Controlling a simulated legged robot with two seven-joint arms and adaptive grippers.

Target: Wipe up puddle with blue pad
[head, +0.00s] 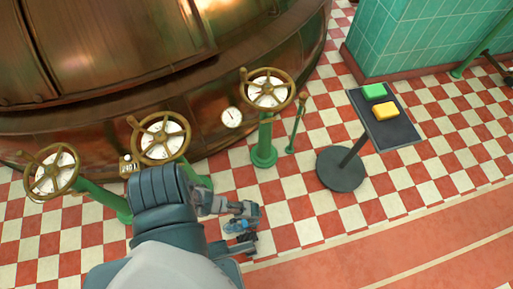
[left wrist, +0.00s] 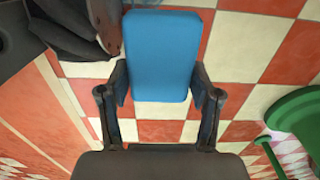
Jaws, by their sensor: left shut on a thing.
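The blue pad (left wrist: 162,55) is a flat rounded block held between the two fingers of my left gripper (left wrist: 160,90) in the left wrist view. In the head view my left gripper (head: 240,222) is low over the checkered floor, right of my forearm, and only a little blue shows there. The gripper hides most of the pad, and I cannot tell whether the pad touches the floor. I make out no clear puddle in the head view. A pale glossy patch (left wrist: 288,145) shows by a green base at the right of the left wrist view.
A dark stand (head: 385,118) holds a green pad (head: 374,91) and a yellow pad (head: 386,109). Several brass valve wheels, one on a green post (head: 264,145), stand before the copper kettle (head: 110,55). The checkered floor (head: 300,208) right of my gripper is open.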

